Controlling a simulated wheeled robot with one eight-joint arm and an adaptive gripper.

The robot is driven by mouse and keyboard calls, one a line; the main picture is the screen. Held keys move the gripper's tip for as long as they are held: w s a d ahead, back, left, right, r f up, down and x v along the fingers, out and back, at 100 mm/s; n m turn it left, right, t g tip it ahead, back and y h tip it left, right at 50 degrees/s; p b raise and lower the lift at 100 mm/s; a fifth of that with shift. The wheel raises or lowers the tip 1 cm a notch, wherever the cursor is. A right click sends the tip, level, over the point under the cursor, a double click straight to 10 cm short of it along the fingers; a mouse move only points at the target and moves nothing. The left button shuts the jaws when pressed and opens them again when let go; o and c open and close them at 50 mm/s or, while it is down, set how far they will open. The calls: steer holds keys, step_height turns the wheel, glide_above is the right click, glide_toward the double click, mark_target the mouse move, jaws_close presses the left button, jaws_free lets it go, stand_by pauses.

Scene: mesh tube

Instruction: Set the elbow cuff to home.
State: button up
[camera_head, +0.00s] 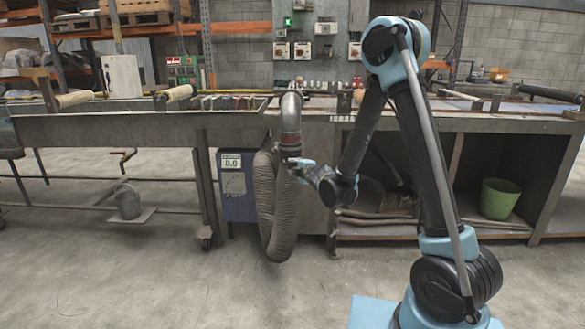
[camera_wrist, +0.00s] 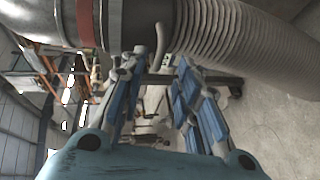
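The elbow cuff (camera_head: 290,137) is a grey metal collar with a reddish band, where an upright metal pipe meets a ribbed hose (camera_head: 280,205) at the front of the bench. In the wrist view the red band (camera_wrist: 86,22) and the grey cuff (camera_wrist: 115,22) lie at the top, with the hose (camera_wrist: 240,45) running right. A small pale lever (camera_wrist: 160,40) sticks out beside the cuff. My gripper (camera_head: 297,163) is just below the cuff. In the wrist view my gripper (camera_wrist: 158,68) is open, its fingers apart below the lever; contact cannot be told.
A blue box with a display reading 0.0 (camera_head: 236,188) stands left of the hose. The long metal bench (camera_head: 110,128) spans the view. A green bucket (camera_head: 499,198) sits on the lower shelf at right. The concrete floor in front is clear.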

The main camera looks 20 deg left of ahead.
mark_target(290, 152)
steer(key=shift+x, duration=2.35)
